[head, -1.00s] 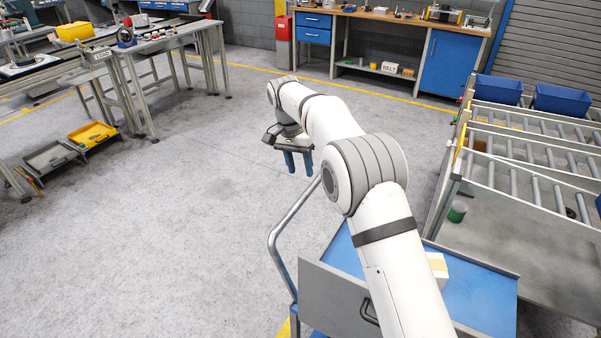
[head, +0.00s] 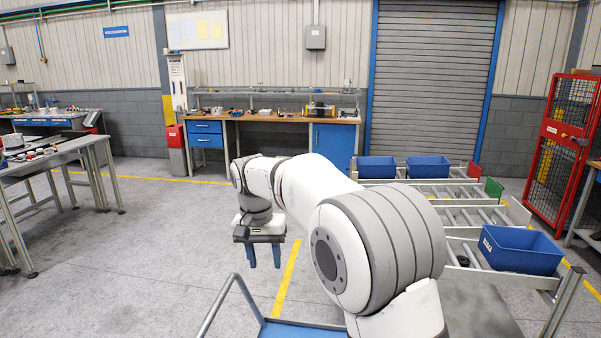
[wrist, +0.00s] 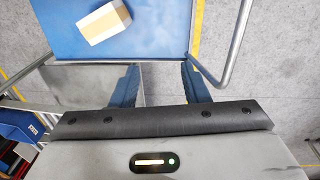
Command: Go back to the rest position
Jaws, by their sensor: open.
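A white and tan box (wrist: 104,21) lies on the cart's blue top (wrist: 160,45) in the wrist view, apart from the fingers. In the head view the box is hidden.
A roller rack (head: 462,215) with blue bins (head: 520,249) stands on the right. A workbench (head: 268,118) stands at the back and a grey table (head: 60,155) at the left. A red cage (head: 562,140) is at the far right. The floor (head: 150,250) at left is clear.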

